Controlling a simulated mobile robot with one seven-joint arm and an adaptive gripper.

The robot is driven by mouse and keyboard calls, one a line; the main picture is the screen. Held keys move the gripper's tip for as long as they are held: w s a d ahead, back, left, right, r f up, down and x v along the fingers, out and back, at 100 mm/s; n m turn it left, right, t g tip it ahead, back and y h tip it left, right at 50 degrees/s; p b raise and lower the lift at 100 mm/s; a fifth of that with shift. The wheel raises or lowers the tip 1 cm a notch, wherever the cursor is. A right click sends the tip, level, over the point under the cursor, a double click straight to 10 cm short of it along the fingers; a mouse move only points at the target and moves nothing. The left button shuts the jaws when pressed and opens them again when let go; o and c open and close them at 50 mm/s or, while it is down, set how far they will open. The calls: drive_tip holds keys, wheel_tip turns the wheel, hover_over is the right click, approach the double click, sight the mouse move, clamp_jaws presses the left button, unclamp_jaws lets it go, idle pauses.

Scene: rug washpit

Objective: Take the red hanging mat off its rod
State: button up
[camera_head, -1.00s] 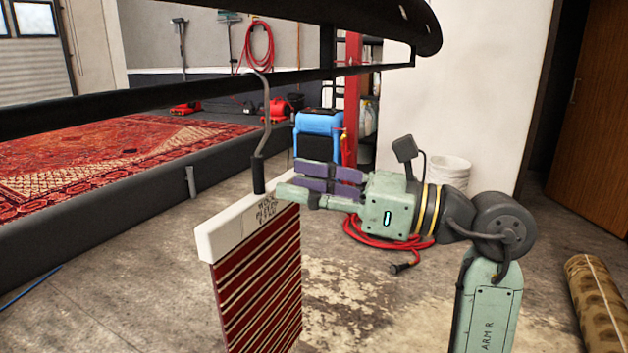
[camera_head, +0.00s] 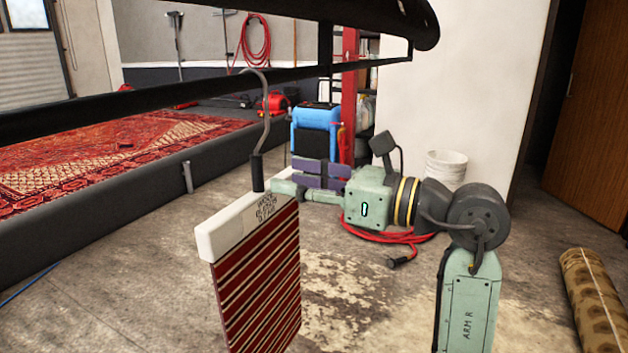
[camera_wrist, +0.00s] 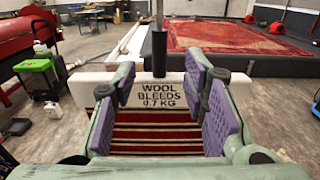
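The red mat (camera_head: 258,280) has cream stripes and hangs below a white hanger bar (camera_head: 222,238). A grey hook (camera_head: 263,130) with a black sleeve rises from the bar and loops over the black rod (camera_head: 130,108). My gripper (camera_head: 285,178) is at the bar's right end in the head view. The mat's stripes (camera_wrist: 155,135) show between the fingers. I cannot tell whether the fingers touch the bar.
A black overhead frame (camera_head: 380,20) runs above my gripper. A patterned red rug (camera_head: 100,160) lies in the pit behind. A blue machine (camera_head: 318,118), a red hose (camera_head: 395,235) and a white bucket (camera_head: 446,166) stand or lie behind the arm. A rolled rug (camera_head: 595,300) lies at right.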

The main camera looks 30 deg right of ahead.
sight(262, 171)
drive_tip(key=shift+x, duration=3.7)
drive_tip(key=shift+c, duration=0.4)
drive_tip(key=shift+s, duration=0.1)
clamp_jaws()
drive_tip(key=shift+r, duration=0.15)
drive_tip(key=shift+r+p, duration=1.25)
drive_tip(key=shift+r, duration=0.85)
